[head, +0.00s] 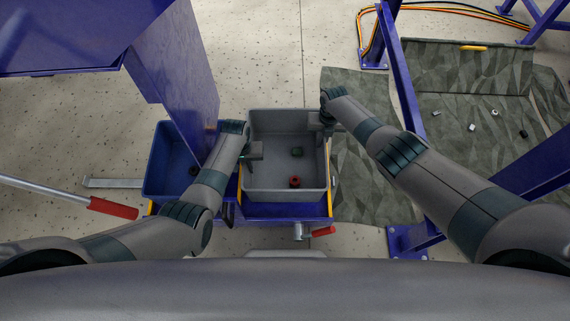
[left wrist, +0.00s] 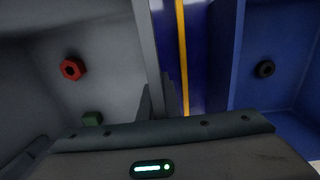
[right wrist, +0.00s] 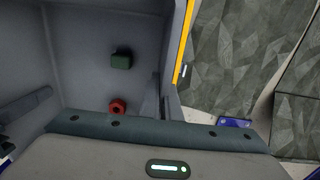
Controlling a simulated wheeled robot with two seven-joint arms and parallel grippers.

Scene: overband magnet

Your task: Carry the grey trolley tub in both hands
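The grey tub (head: 270,195) stands over the blue trolley (head: 262,212) in the middle of the head view. Inside it lie a red ring-shaped part (head: 295,182) and a green block (head: 297,152). My left gripper (head: 252,151) is at the tub's left wall; in the left wrist view its fingers (left wrist: 158,100) sit on both sides of that wall, close against it. My right gripper (head: 318,120) is at the right wall towards the far corner; in the right wrist view its fingers (right wrist: 160,105) also straddle the wall closely. Whether the tub's bottom touches the trolley is hidden.
A blue bin (head: 160,180) with a dark ring inside stands just left of the trolley. A blue post (head: 175,65) rises behind it. A red-handled bar (head: 110,207) lies left. Blue frame legs (head: 403,90) and a grey patterned mat (head: 370,190) are to the right.

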